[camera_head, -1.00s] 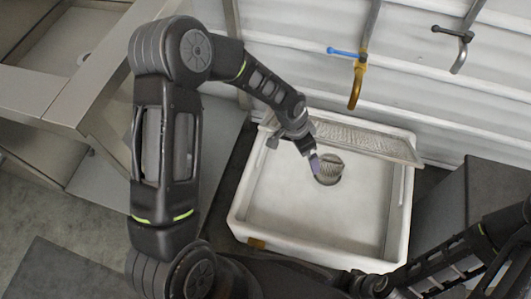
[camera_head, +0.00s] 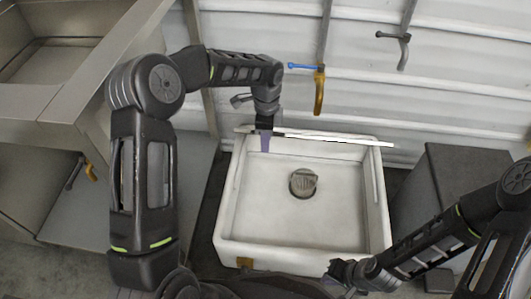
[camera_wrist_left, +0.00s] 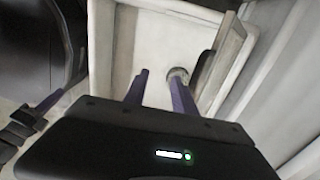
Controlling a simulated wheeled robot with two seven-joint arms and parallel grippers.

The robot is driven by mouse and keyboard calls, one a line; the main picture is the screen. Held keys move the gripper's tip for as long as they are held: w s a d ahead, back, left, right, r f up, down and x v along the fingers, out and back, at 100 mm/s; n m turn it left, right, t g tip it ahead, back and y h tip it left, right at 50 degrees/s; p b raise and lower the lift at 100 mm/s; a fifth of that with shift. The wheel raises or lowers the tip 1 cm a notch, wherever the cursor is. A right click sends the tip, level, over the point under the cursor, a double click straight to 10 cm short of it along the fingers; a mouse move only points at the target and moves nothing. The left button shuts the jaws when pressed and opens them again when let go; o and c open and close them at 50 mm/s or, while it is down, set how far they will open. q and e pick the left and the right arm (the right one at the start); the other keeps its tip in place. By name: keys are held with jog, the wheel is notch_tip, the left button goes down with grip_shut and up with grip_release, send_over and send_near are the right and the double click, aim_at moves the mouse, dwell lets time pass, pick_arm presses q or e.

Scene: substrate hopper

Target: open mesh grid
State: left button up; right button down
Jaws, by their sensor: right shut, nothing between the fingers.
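The mesh grid (camera_head: 335,138) stands raised at the back edge of the white basin (camera_head: 228,215) and shows nearly edge-on, as a thin bright strip in the head view. My left gripper (camera_head: 265,142) is at the grid's left part, with its purple fingers pointing down into the basin. In the left wrist view its two fingers (camera_wrist_left: 158,92) are apart with nothing seen between them. Whether they touch the grid I cannot tell. My right gripper (camera_head: 335,272) is shut and empty by the basin's front right corner.
A round drain (camera_head: 303,183) sits in the basin floor, which is otherwise bare. A dark box (camera_head: 455,185) stands to the right. A metal bench (camera_head: 75,95) is at the left. Clamps (camera_head: 319,90) hang along the white wall behind.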

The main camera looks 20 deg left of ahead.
pick_arm(q)
notch_tip(320, 180, down, 6)
jog(key=b, duration=0.1)
jog(key=shift+a+f+b, duration=0.15)
jog(key=shift+f+b, duration=0.1)
jog(key=shift+b, duration=0.1)
grip_shut()
dwell(1.3)
